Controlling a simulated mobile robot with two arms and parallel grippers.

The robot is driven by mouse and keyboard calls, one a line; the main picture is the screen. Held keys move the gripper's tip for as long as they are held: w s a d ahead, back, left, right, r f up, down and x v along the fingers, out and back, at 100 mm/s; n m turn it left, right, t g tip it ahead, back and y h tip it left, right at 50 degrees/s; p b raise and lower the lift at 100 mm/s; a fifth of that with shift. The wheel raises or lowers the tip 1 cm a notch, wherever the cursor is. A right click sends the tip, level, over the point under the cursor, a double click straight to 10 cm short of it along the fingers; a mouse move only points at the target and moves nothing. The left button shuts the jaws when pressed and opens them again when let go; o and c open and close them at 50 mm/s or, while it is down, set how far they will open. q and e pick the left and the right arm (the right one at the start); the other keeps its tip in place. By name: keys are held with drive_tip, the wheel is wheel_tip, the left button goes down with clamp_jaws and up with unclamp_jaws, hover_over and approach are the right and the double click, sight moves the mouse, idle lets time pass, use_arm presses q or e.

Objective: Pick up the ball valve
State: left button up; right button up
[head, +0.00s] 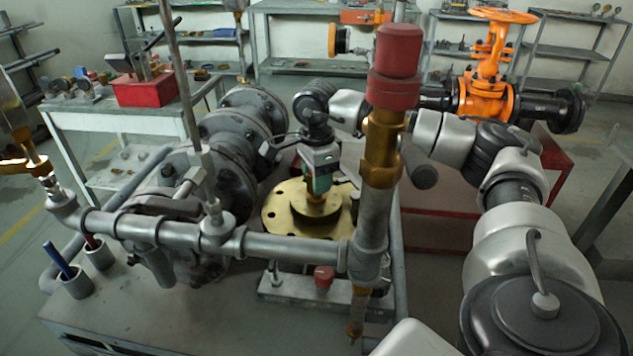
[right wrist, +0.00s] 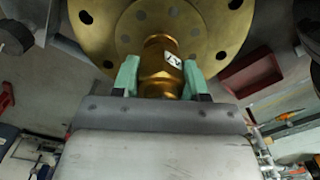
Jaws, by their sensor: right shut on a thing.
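The ball valve is a small brass body with a white label. In the right wrist view the ball valve (right wrist: 156,66) sits between the green fingers of my right gripper (right wrist: 160,72), with a round brass flange (right wrist: 98,38) right behind it. In the head view my right gripper (head: 320,183) points down from above and is shut on the ball valve (head: 316,208), most of which the hand hides. The valve is over the middle of the flange (head: 282,222); whether it touches the flange is unclear. My left gripper is not in view.
A grey pipe (head: 290,245) runs across in front of the flange. A brass-and-red vertical fitting (head: 381,150) stands close on the right. Large grey flanged valves (head: 225,150) are on the left. An orange gate valve (head: 487,95) stands behind my right arm.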

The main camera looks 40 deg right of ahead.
drive_tip(key=shift+r, duration=0.65)
wheel_tip(320, 180, up, 3)
drive_tip(key=shift+f, duration=0.2)
drive_tip(key=s+a+r+p, duration=0.3)
drive_tip(key=s+a+r, duration=0.4)
drive_tip(key=s+r, duration=0.2)
wheel_tip(320, 180, up, 3)
drive_tip(key=shift+f, duration=0.15)
drive_tip(key=shift+s, duration=0.15)
idle(0.5)
